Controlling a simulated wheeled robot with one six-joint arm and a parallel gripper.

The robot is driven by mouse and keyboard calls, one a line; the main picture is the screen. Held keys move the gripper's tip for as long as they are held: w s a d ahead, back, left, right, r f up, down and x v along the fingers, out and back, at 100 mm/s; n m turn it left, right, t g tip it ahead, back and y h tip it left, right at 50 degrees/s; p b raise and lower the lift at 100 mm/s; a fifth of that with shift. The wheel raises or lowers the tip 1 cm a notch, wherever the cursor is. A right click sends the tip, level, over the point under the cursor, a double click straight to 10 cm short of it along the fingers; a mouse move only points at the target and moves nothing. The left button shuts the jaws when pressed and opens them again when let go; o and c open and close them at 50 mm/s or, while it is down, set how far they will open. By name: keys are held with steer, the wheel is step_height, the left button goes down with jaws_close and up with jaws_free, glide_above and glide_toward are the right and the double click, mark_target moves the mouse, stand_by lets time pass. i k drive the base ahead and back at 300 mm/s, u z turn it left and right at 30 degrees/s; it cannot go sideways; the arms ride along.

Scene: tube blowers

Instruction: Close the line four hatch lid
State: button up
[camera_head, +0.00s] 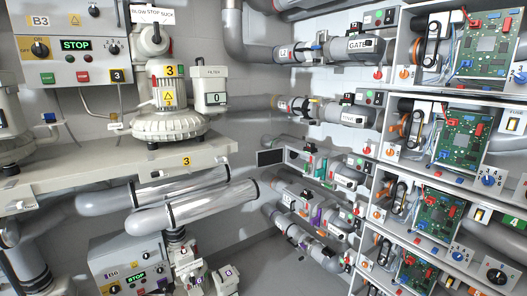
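No hatch lid can be singled out with certainty as line four's. A white plate marked 4 (456,255) is on the lower right rack, and a green label that seems to read 4 (508,221) sits above it. The lowest open bay there shows a green circuit board (415,273), partly cut off by the bottom edge. A dark rectangular panel (271,157) with a light rim stands out beside the pipe lines in the middle; I cannot tell whether it is a lid. My gripper is not in view.
A shelf with a blower marked 3 (168,110) and a control box (75,47) fills the left. Two shiny tubes (165,210) run below it. Several pipe lines (300,235) reach the right rack. Some floor (262,262) is clear at bottom centre.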

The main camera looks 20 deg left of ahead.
mark_target(274, 156)
steer(key=u, duration=0.15)
steer(key=i, duration=1.95)
steer(key=u, duration=1)
steer(key=i, duration=1.35)
steer(key=u, duration=0.6)
